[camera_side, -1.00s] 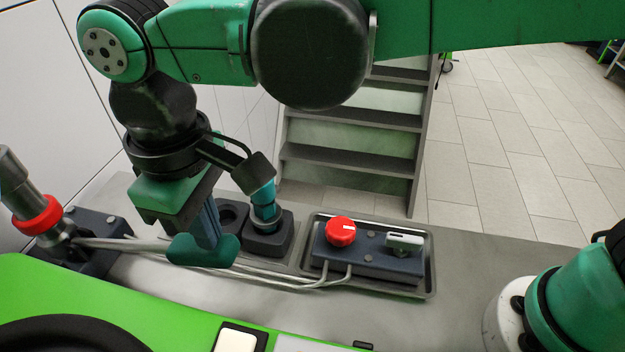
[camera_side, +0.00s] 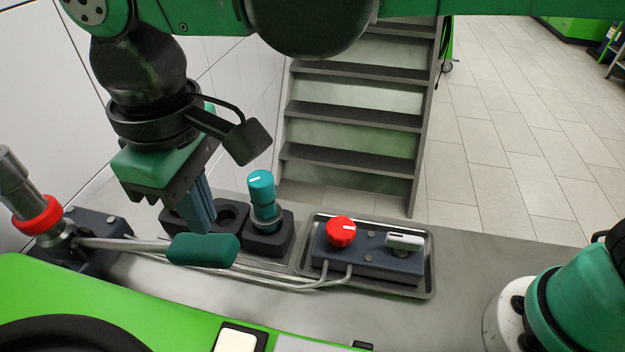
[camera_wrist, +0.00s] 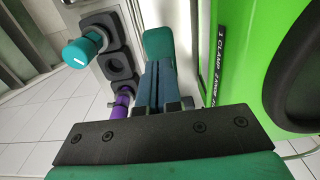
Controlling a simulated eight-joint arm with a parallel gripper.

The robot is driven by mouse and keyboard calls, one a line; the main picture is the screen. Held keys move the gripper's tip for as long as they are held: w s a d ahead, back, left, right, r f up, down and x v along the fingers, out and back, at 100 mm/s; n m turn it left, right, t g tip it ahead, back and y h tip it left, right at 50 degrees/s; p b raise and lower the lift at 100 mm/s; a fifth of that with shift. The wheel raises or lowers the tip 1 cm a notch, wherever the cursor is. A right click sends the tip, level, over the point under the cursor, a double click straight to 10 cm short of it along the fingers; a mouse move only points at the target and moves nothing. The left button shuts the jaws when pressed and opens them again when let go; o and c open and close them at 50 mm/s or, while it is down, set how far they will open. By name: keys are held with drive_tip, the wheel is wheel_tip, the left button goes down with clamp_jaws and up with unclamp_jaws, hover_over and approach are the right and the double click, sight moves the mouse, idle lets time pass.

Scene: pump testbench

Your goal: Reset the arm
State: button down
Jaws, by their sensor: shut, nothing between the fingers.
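My gripper (camera_side: 198,218) is at the left in the side view, pointing down with its blue fingers closed and nothing between them. The fingertips are near the dark green grip (camera_side: 203,249) of a metal lever (camera_side: 120,243); the gap between them is hard to judge. In the wrist view, the closed fingers (camera_wrist: 157,78) point toward the green grip (camera_wrist: 158,43). A teal-capped cylinder (camera_side: 262,187) stands upright in a dark square holder right of the fingers; it also shows in the wrist view (camera_wrist: 80,50).
A tray at centre right holds a block with a red knob (camera_side: 341,231) and a grey switch (camera_side: 404,242). Cables run along the bench. A pipe with a red ring (camera_side: 38,215) stands at the left. A purple part (camera_wrist: 122,100) shows beside the fingers.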

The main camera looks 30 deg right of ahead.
drive_tip(key=shift+r, duration=1.8)
drive_tip(key=w+d+m+t+y, duration=0.1)
drive_tip(key=w+d+m+t, duration=0.25)
drive_tip(key=d, duration=1.05)
drive_tip(key=s+d+f+m+t, duration=0.1)
drive_tip(key=d+f+m+t, duration=0.1)
drive_tip(key=d, duration=0.5)
drive_tip(key=s+d+f+m+t+h, duration=0.1)
drive_tip(key=s+d+f+m, duration=0.1)
drive_tip(key=d+f, duration=0.3)
drive_tip(key=d+m, duration=0.1)
drive_tip(key=d, duration=0.2)
drive_tip(key=shift+s+d+t, duration=0.15)
drive_tip(key=shift+s+t, duration=0.1)
drive_tip(key=shift+t, duration=0.1)
drive_tip(key=shift+f+m, duration=0.1)
drive_tip(key=shift+m, duration=0.15)
